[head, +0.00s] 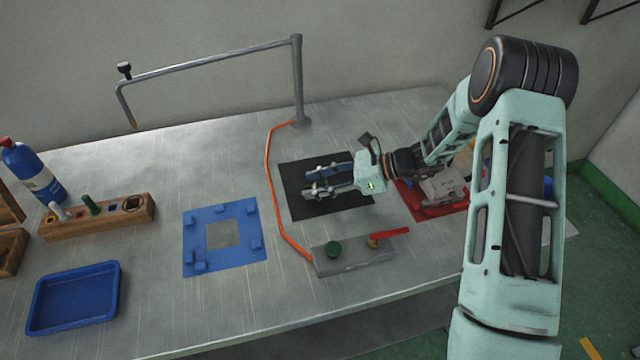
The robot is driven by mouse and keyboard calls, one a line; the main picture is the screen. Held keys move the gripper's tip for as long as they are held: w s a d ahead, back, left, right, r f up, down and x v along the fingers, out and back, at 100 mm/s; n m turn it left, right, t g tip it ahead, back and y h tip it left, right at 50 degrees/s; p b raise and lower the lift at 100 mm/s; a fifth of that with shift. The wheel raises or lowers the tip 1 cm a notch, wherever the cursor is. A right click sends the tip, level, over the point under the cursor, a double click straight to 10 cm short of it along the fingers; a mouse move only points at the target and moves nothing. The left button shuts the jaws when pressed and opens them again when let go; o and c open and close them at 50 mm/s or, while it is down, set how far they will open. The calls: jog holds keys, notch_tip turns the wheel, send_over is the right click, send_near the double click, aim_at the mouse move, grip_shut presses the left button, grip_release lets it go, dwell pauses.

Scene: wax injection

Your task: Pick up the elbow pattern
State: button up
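My gripper (307,184) is over the black mat (352,203) in the middle of the bench, its fingers pointing left. The two fingers stand apart. A small yellow-green bit (319,184) shows between them, too small to identify as the elbow pattern. I cannot tell whether the fingers touch it or whether it lies on the mat. No other piece in view is clearly an elbow pattern. The fingers and gripper body hide part of the mat.
A blue square frame (191,243) lies left of the mat. A grey block (350,262) with green knob and red lever stands in front, joined to an orange hose. A red tray (415,208) with grey parts is right, partly behind my arm. A blue tray (115,290) and wooden rack (130,217) are left.

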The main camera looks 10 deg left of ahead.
jog(key=c, duration=0.4)
